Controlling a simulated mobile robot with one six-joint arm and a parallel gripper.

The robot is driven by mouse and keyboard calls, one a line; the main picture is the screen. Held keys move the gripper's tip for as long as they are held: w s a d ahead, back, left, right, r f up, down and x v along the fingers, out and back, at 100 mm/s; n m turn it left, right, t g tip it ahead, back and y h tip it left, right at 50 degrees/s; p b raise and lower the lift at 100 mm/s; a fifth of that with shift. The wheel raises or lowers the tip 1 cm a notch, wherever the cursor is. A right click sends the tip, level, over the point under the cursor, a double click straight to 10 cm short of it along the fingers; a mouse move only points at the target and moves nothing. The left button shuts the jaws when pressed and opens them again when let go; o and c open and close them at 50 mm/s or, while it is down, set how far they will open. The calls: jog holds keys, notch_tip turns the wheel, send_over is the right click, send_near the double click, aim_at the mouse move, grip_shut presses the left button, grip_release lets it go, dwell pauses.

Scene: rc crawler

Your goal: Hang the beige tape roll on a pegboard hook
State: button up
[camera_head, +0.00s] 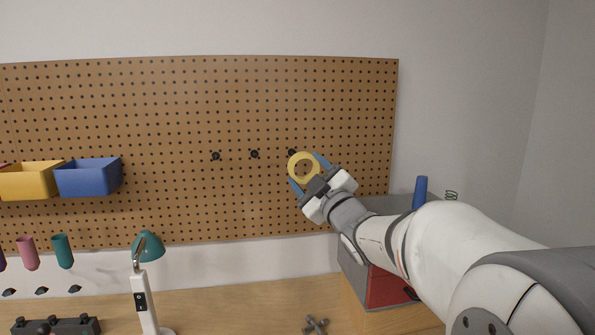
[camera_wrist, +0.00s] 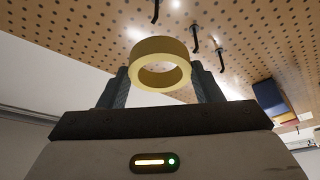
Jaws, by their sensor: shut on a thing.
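The beige tape roll (camera_head: 291,168) is a yellowish ring held in my gripper (camera_head: 306,177) in front of the pegboard (camera_head: 180,110). In the wrist view the roll (camera_wrist: 160,50) sits between the two dark fingers of my gripper (camera_wrist: 160,88), its hole facing the camera at a slant. Three black hooks stand in a row on the board: a left one (camera_head: 215,156), a middle one (camera_head: 254,154) and a right one (camera_head: 291,152). The right hook is just above the roll in the head view. The wrist view shows hooks (camera_wrist: 194,35) beyond the roll, apart from it in the picture.
A yellow bin (camera_head: 30,182) and a blue bin (camera_head: 88,179) hang at the board's left. A teal lamp (camera_head: 148,246) stands on the workbench (camera_head: 240,308) below. A grey and red box (camera_head: 385,288) stands under my arm. The board around the hooks is clear.

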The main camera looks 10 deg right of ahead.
jog(key=shift+s, duration=0.1)
jog(key=shift+f+b, duration=0.1)
jog(key=shift+b, duration=0.35)
jog(key=shift+w+b, duration=0.4)
jog(key=shift+w, duration=1.4)
jog(key=w+f+b, duration=0.1)
jog(key=w+b, duration=0.1)
jog(key=w, duration=0.7)
jog(key=shift+f, duration=0.2)
jog(key=shift+w+d+f, duration=0.1)
jog(key=shift+w+f, duration=0.05)
jog(key=o, duration=0.9)
jog(key=shift+o, duration=0.6)
